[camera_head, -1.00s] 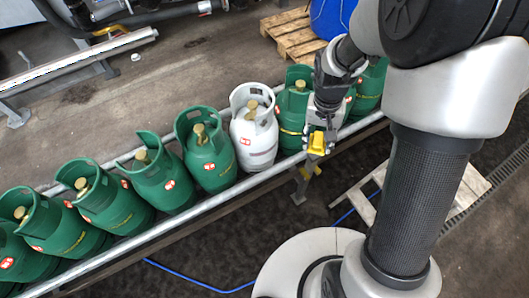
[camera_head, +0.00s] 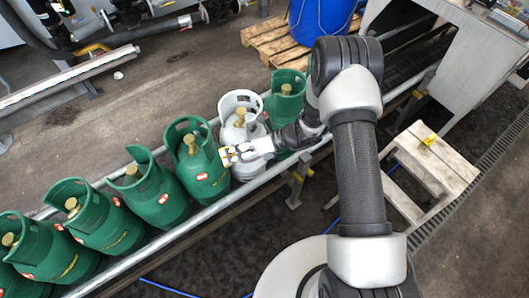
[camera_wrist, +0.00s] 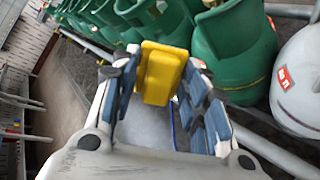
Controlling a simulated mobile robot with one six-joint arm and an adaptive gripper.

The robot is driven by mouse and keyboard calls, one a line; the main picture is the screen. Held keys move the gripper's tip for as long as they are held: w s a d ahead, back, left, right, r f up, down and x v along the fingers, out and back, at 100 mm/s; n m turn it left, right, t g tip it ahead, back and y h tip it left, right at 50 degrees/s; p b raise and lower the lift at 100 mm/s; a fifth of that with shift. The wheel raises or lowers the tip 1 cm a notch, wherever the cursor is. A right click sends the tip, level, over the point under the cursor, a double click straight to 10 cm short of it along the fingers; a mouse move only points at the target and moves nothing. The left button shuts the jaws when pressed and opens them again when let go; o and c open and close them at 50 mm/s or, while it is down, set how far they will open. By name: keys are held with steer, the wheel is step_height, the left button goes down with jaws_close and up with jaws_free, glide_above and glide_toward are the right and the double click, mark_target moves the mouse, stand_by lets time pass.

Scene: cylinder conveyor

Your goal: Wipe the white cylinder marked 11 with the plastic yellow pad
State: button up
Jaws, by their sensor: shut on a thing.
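The white cylinder (camera_head: 245,165) stands in the row on the conveyor in the head view. Its lower front is partly hidden by my gripper, and it also shows at the right edge of the wrist view (camera_wrist: 298,85) with a red label too small to read surely. My gripper (camera_head: 230,154) points left in front of the white cylinder and the green one beside it. In the wrist view my gripper (camera_wrist: 160,95) is shut on the yellow pad (camera_wrist: 160,72), which sits between the blue-padded fingers. The pad looks apart from the white cylinder.
Green cylinders (camera_head: 155,195) line the conveyor on both sides of the white one. A metal rail (camera_head: 190,223) runs along the front. A wooden stool (camera_head: 452,170) with a small yellow item (camera_head: 430,140) stands right. A blue barrel (camera_head: 318,22) stands on a pallet behind.

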mark_target(260, 125)
steer(key=w+d+f+m+t+h, duration=0.2)
steer(key=w+d+f+m+t, duration=0.6)
steer(key=d+f+m+t, duration=0.5)
steer(key=shift+w+a+r+n+t+b, duration=0.3)
steer(key=shift+w+a, duration=0.4)
steer(key=shift+a, duration=0.4)
steer(key=shift+w+a+r+n+t+b, duration=0.3)
steer(key=shift+w+a, duration=0.35)
steer(key=shift+a, duration=0.5)
steer(key=shift+w+a+r+n+t+b, duration=0.15)
steer(key=shift+w+a+n+t+b, duration=0.2)
steer(key=shift+w+a, duration=0.55)
steer(key=shift+w+a+b, duration=0.5)
steer(key=shift+a+b, duration=0.15)
steer(key=shift+a, duration=0.05)
steer(key=shift+d, duration=0.1)
steer(key=shift+w+d+b, duration=0.4)
steer(key=shift+w+d, duration=0.05)
steer(key=shift+d, duration=0.2)
steer(key=shift+w+d+b, duration=0.4)
steer(key=shift+d, duration=0.2)
steer(key=shift+w+d+b, duration=1)
steer(key=shift+d+b, duration=0.05)
steer(key=shift+d, duration=0.15)
steer(key=shift+s, duration=0.1)
